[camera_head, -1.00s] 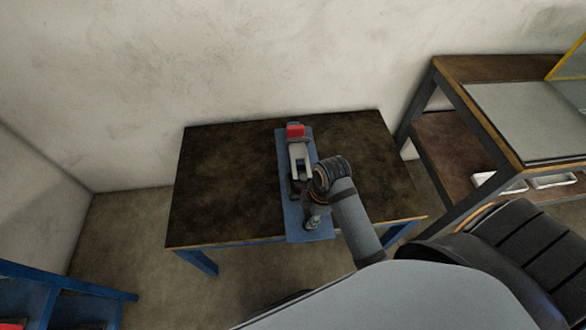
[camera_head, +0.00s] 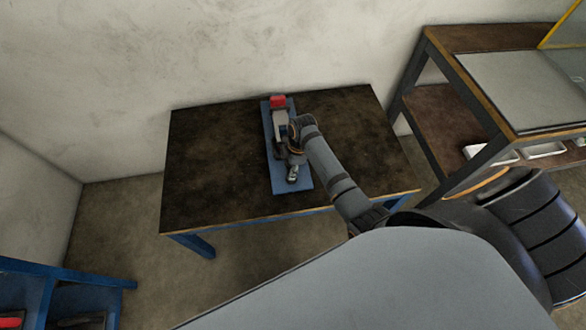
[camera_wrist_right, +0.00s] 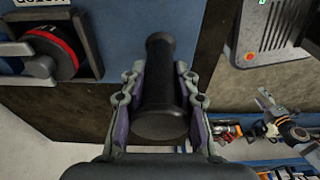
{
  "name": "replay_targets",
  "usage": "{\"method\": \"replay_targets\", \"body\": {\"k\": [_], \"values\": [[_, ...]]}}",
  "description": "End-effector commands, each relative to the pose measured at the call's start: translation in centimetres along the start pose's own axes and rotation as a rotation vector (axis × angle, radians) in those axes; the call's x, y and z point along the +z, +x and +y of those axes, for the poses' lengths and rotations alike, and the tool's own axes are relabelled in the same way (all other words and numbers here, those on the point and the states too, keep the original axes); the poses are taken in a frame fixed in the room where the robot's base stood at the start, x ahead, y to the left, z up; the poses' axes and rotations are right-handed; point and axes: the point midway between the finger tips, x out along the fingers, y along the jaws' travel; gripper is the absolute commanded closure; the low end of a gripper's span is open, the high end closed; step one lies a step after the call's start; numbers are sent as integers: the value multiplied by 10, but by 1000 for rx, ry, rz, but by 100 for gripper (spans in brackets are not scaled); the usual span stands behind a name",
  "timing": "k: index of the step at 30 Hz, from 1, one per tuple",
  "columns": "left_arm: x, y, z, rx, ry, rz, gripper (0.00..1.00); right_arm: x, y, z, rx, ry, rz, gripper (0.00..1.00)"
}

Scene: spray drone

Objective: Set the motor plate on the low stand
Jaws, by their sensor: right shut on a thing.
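The motor plate (camera_head: 303,184) is a long blue board. It carries a red block (camera_head: 278,101) at its far end and grey and dark parts along its middle. In head view it lies over the dark top of the low blue-legged stand (camera_head: 215,165), within the front edge; I cannot tell whether it touches. My right gripper (camera_head: 293,172) is at the plate's near part. In the right wrist view, its fingers (camera_wrist_right: 160,85) are shut on a black round handle (camera_wrist_right: 160,115). A red-and-black round part (camera_wrist_right: 52,50) and an upside-down label show on the plate.
A taller bench (camera_head: 540,90) with a grey top and a lower shelf holding white trays (camera_head: 545,149) stands at the right. A blue rack (camera_head: 75,277) is at the lower left. The wall is behind the stand. The stand top is clear left and right of the plate.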

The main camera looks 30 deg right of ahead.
Motion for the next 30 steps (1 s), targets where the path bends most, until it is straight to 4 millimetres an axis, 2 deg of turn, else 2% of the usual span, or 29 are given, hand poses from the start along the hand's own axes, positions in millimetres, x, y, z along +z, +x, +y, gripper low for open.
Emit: {"method": "replay_targets", "body": {"k": [1,4,10,19,20,21,25,30], "values": [[0,-1,0,0,0,0,45,-2,-4,4,14,-3,3,100],[0,2,0,0,0,0,45,-1,2,9,14,-2,3,100],[2,6,1,0,0,-1,45,3,28,8,13,-2,2,100],[2,6,1,0,0,-1,45,3,30,8,14,-2,3,100],[2,6,1,0,0,-1,45,5,34,3,1,0,0,69],[2,6,1,0,0,-1,45,5,34,3,1,0,0,63],[2,6,1,0,0,-1,45,5,34,4,1,0,0,47],[2,6,1,0,0,-1,45,5,34,4,1,0,0,47]]}}
